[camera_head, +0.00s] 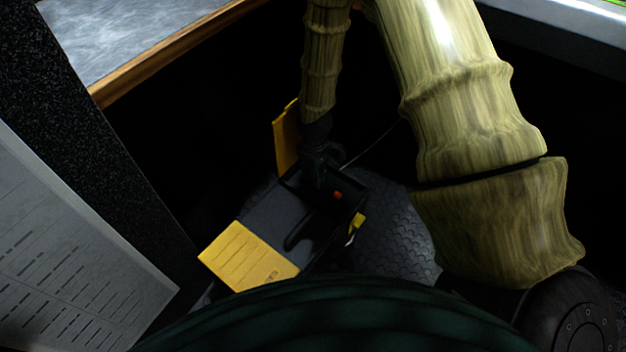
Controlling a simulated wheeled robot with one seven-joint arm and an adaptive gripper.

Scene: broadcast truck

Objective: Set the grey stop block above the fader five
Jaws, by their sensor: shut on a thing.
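My gripper (318,168) is small and dark at the end of my bamboo-textured arm. It points down into the far end of a black open case (298,233). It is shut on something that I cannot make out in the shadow. I cannot pick out the grey stop block, and no fader is recognisable in this view. A small orange-red piece (337,196) shows in the case, just right of and below my gripper.
The case has a yellow flap (248,262) at its near end; another yellow panel (286,138) stands behind. Dark textured floor (395,240) lies to the right. A grey slotted panel (70,250) is at left. A wood-edged grey top (125,35) is at upper left.

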